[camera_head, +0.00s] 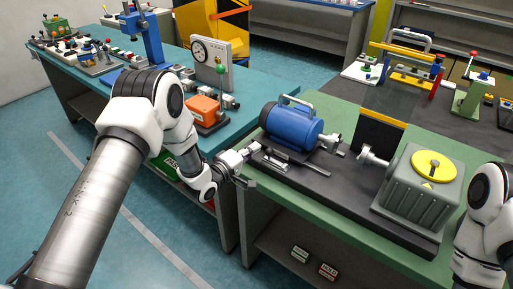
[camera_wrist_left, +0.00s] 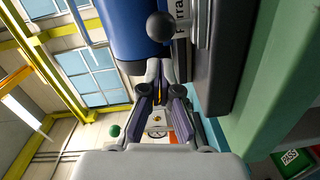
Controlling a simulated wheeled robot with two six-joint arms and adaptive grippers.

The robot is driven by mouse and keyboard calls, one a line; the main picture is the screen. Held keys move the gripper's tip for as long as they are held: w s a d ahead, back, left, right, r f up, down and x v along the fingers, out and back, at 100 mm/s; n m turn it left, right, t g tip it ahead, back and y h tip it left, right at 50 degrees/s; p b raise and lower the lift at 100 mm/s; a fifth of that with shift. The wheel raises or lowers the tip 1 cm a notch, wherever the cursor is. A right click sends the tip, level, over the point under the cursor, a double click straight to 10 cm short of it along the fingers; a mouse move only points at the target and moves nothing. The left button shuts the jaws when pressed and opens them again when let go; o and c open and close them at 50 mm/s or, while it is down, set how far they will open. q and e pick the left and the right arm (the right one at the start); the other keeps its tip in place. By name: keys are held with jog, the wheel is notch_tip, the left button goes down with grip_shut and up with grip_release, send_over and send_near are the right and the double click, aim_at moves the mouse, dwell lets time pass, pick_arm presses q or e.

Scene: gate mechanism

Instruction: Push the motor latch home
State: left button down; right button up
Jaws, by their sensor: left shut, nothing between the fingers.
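The blue motor (camera_head: 292,125) with a grey handle on top lies on a dark base plate (camera_head: 300,178) on the green bench. My left gripper (camera_head: 246,168) is at the left end of that plate, beside the motor, shut and empty. In the left wrist view the motor's blue body (camera_wrist_left: 125,30) is beyond the shut fingers (camera_wrist_left: 165,75). A black ball knob (camera_wrist_left: 160,27), perhaps the latch's, is just ahead of the fingertips; I cannot tell whether they touch. My right arm shows at the right edge, its gripper out of view.
A grey gearbox (camera_head: 420,190) with a yellow disc stands at the plate's right end. Its shaft faces the motor shaft across a gap. An orange box (camera_head: 203,110) and a gauge panel (camera_head: 212,62) stand on the blue bench. A loose-looking bar lies along the plate.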

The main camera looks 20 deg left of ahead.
aim_at(272, 153)
pick_arm(q)
jog(key=shift+s+d, duration=0.2)
jog(key=shift+d, duration=0.55)
jog(key=shift+f, duration=0.1)
jog(key=shift+a, duration=0.1)
jog(key=d, duration=0.2)
jog(key=s+d, duration=0.1)
jog(key=d, duration=0.1)
jog(key=shift+s, duration=0.2)
jog(key=shift+a, duration=0.1)
